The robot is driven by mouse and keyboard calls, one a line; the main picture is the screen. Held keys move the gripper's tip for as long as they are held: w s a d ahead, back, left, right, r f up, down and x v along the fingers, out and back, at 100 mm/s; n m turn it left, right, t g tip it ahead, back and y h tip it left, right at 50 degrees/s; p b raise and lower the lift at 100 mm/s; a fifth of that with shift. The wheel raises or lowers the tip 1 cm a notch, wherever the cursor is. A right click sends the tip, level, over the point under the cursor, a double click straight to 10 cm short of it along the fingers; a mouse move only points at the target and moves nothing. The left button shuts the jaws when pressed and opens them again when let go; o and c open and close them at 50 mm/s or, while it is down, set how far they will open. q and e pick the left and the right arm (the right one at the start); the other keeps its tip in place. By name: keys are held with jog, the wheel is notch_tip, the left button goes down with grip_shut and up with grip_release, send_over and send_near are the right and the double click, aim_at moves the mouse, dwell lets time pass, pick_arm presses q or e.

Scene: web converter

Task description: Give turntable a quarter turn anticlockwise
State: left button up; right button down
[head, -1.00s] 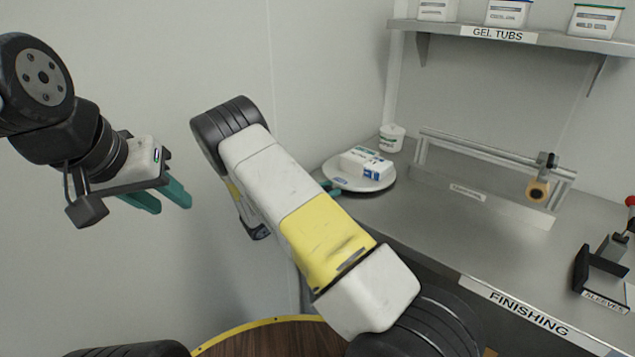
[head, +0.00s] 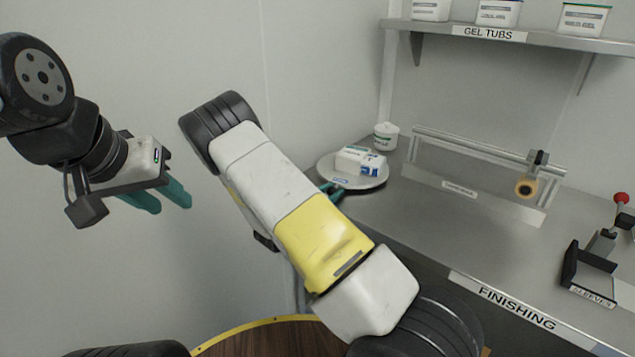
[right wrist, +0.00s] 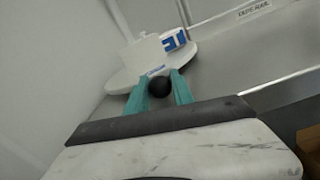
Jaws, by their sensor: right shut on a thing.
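The turntable (head: 376,186) is a round white disc on the far left end of the steel counter. A white box (head: 361,160) with blue printing lies on it, and a small label (head: 340,181) shows at its near rim. My right gripper (head: 331,191) reaches the near left side of the disc. In the right wrist view, its teal fingers are closed around a black round knob (right wrist: 159,86) at the disc's near edge, beside the label. My left gripper (head: 168,198) hangs empty with fingers apart, in the air by the wall.
A white lidded tub (head: 386,137) stands just behind the turntable. A metal frame with a roller bar (head: 480,150) stands to its right. A shelf with gel tubs (head: 489,34) is above. The counter (head: 450,230) in front is clear; a sleeves stand (head: 590,270) is at right.

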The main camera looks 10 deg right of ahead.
jog(key=shift+s+d+r+n+t+y, duration=0.1)
jog(key=shift+s+d+n+t+y, duration=0.3)
jog(key=shift+d+n+t+y, duration=0.15)
jog(key=shift+s+d+n+t+y, duration=0.45)
jog(key=shift+d+t+y, duration=0.1)
jog(key=shift+d, duration=0.1)
jog(key=c, duration=1.1)
grip_release()
jog(key=v, duration=0.7)
jog(key=shift+s+a, duration=0.25)
